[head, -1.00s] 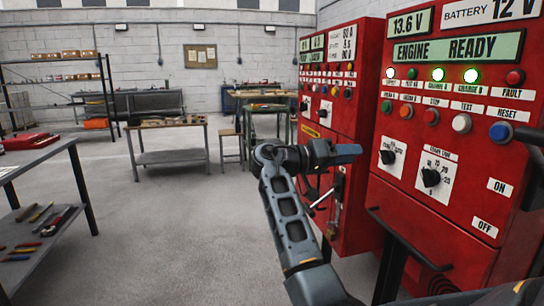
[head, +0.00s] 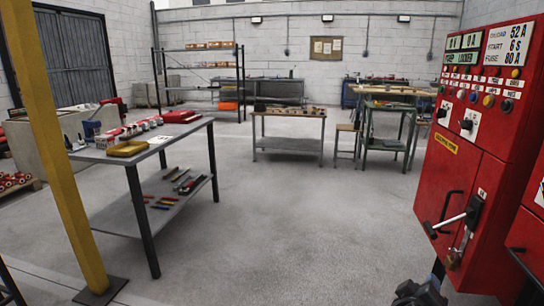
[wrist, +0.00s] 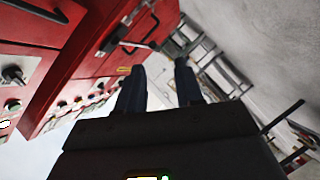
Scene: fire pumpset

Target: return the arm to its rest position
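My gripper (wrist: 160,88) shows in the wrist view with its two dark fingers apart and nothing between them. It points past the red control cabinets, with the floor and furniture beyond. In the head view only a dark piece of my arm shows at the bottom edge, right of centre; the gripper itself is out of that view. The red control cabinet (head: 462,175) stands at the right of the head view, with a lever handle and a padlock on its front. Red cabinet faces (wrist: 100,60) also fill the left of the wrist view.
A grey two-shelf table (head: 170,143) with tools and boxes stands at the left, behind a yellow post (head: 60,150). A workbench (head: 288,143), a green-framed table (head: 388,144) and a shelf rack (head: 198,85) stand farther back. The floor (head: 290,230) in the middle is clear.

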